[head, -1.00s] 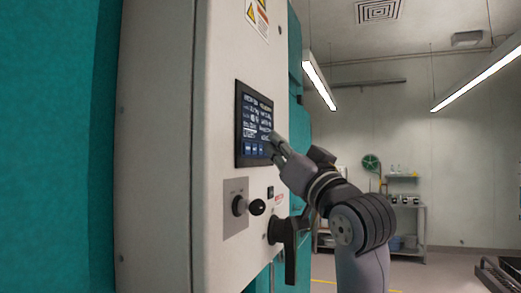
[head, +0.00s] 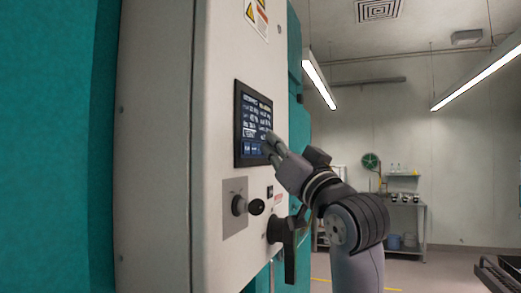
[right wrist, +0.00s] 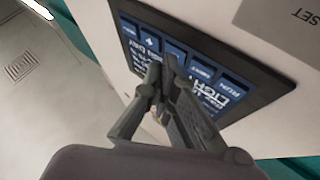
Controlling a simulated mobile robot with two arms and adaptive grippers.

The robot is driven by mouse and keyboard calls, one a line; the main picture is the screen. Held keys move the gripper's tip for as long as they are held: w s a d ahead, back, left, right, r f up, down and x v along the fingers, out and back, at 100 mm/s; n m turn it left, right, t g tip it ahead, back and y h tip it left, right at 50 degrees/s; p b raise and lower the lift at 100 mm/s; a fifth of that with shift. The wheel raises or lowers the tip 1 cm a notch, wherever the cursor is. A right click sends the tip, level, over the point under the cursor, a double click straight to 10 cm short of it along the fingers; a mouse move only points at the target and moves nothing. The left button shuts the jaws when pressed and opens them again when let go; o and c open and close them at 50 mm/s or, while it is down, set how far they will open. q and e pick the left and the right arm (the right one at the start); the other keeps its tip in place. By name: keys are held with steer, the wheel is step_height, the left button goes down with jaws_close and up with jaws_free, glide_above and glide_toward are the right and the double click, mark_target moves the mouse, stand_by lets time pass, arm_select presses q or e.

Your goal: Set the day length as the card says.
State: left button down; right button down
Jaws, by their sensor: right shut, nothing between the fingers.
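The control screen (head: 253,122) is a dark panel with light text and a row of blue buttons along its bottom, set in the white cabinet front. My right gripper (head: 268,143) is shut and empty, its fingertips at the lower right part of the screen. In the right wrist view the screen (right wrist: 212,82) appears upside down, and my right gripper's fingertips (right wrist: 164,62) are over or close to the button row. I cannot tell whether they touch it. Part of the screen is hidden behind the fingers. No card is identifiable. My left gripper is not in view.
A warning label (head: 257,17) is above. A shelf bench (head: 405,215) stands far back right, with open floor before it.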

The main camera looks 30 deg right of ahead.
steer(key=shift+s+d, duration=0.5)
steer(key=shift+s, duration=0.05)
steer(key=shift+s+d+b, duration=0.4)
steer(key=shift+s+d, duration=1.2)
steer(key=shift+s, duration=0.3)
stand_by(0.7)
